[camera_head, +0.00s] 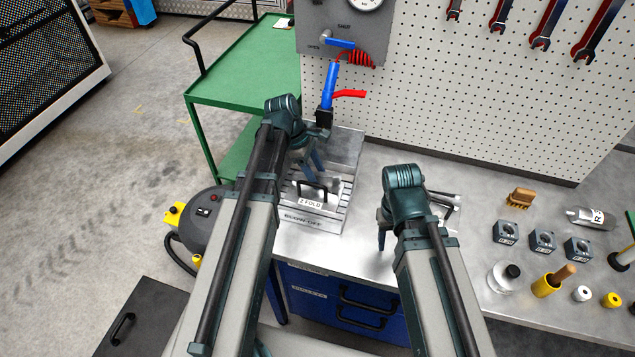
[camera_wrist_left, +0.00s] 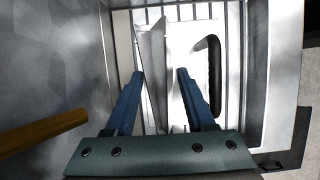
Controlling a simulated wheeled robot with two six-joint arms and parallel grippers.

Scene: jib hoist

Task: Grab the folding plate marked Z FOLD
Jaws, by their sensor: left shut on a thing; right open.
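The folding plate marked Z FOLD (camera_head: 311,203) lies on a slatted tray labelled BLOW OFF (camera_head: 303,220) on the bench. It has a black handle at its front, and the handle (camera_wrist_left: 213,75) also shows in the left wrist view. My left gripper (camera_head: 313,166) is over the plate, just behind the handle. In the left wrist view its blue fingers (camera_wrist_left: 160,85) straddle an upright thin grey sheet of the plate (camera_wrist_left: 153,60), left of the handle. The exact contact is hard to see. My right gripper (camera_head: 384,235) is open over the bench, partly hidden by its own arm.
A green cart (camera_head: 235,75) is at the back left. A pegboard (camera_head: 480,90) rises behind.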

